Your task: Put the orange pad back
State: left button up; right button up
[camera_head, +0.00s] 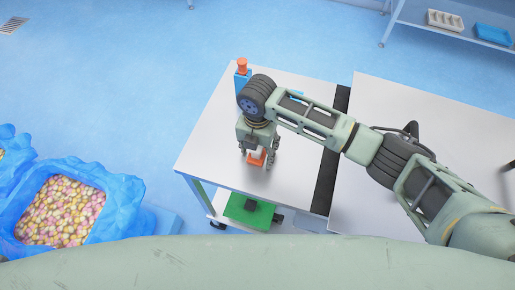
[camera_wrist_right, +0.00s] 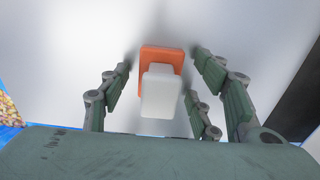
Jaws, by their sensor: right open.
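The orange pad (camera_head: 255,160) lies on the left white table, below my right gripper (camera_head: 257,160). In the right wrist view the orange pad (camera_wrist_right: 162,55) shows as a flat orange block with a white block-shaped handle (camera_wrist_right: 161,92) on top. My right gripper (camera_wrist_right: 160,100) is open, with its fingers on both sides of the pad and handle. I see gaps between the fingers and the handle. The gripper hides part of the pad in the head view. My left gripper is not in view.
A blue block with an orange-red knob (camera_head: 242,66) stands at the table's (camera_head: 205,140) back edge. A green item (camera_head: 250,212) is on a lower shelf. Blue bags of wrapped sweets (camera_head: 62,212) stand at left. A second white table (camera_head: 450,125) adjoins at right beyond a black strip.

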notch_tip(320, 180, up, 12)
jog(key=shift+r+b, duration=0.15)
jog(key=shift+b, duration=0.8)
